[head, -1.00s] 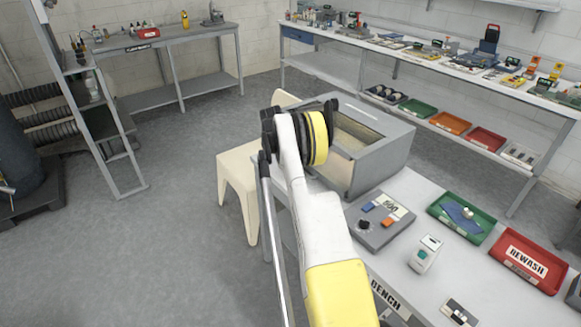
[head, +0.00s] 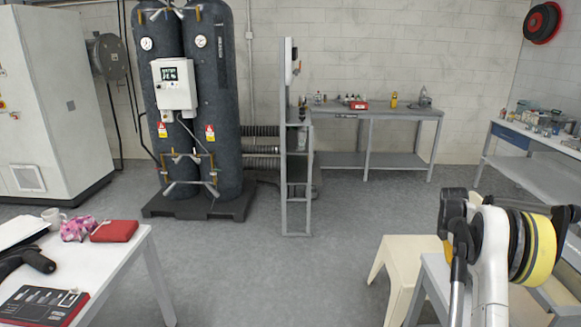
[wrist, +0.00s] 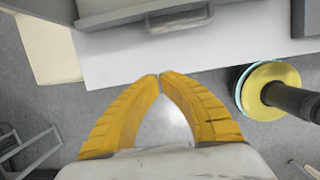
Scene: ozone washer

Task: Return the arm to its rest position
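My arm (head: 493,250) stands at the lower right of the head view, its white link and yellow-ringed joint raised beside the bench. My gripper (wrist: 159,78) shows in the wrist view with its two yellow fingers touching at the tips. Nothing shows between the fingers, only grey floor. The gripper itself is not visible in the head view. In the wrist view a white bench top (wrist: 190,55) and a grey box-like unit (wrist: 125,14) lie just ahead of the fingertips.
A cream stool (head: 405,262) stands left of my arm. Dark tanks (head: 215,90), a grey shelf (head: 297,190) and a back workbench (head: 375,115) line the wall. The middle floor is clear.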

